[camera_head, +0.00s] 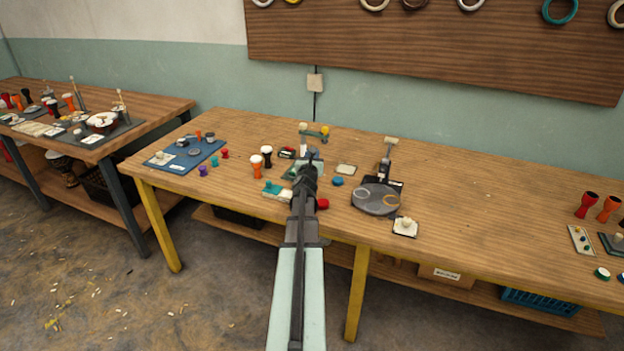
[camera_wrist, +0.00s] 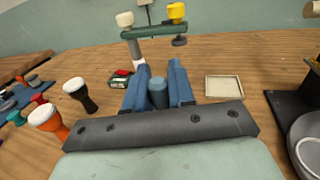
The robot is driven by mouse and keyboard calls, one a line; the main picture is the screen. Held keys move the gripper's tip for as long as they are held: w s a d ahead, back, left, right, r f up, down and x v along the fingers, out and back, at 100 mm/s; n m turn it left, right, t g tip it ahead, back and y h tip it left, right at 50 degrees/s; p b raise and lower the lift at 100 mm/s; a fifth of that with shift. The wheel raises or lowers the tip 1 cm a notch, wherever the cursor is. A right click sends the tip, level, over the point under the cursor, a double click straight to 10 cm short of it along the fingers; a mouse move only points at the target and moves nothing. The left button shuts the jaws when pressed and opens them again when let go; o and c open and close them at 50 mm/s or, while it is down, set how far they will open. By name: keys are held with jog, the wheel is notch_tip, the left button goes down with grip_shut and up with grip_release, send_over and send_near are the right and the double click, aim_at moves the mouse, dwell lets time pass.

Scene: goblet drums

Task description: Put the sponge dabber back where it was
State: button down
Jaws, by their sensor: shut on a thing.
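My gripper (camera_head: 309,160) is over the middle of the long table. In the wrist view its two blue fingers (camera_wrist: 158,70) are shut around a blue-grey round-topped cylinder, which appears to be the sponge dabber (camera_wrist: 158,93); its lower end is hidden. Beyond the fingertips stands a green-barred rack (camera_wrist: 155,31) on a grey post; it also shows in the head view (camera_head: 314,133). A white knob (camera_wrist: 125,19) is at the bar's left end. A yellow knob (camera_wrist: 176,12) is at the right end, with a dark pad (camera_wrist: 180,41) below it.
White-topped black (camera_head: 266,153) and orange (camera_head: 257,166) goblet drums stand left of my gripper. A small dark box (camera_wrist: 121,79) and a pale tray (camera_wrist: 224,86) flank the fingers. A grey turntable (camera_head: 375,199) stands right.

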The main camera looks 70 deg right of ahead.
jog(key=shift+f, duration=3.95)
jog(key=shift+f, duration=0.2)
jog(key=c, duration=1)
grip_release()
jog(key=shift+o, duration=0.2)
jog(key=shift+r, duration=0.2)
jog(key=v, duration=1.2)
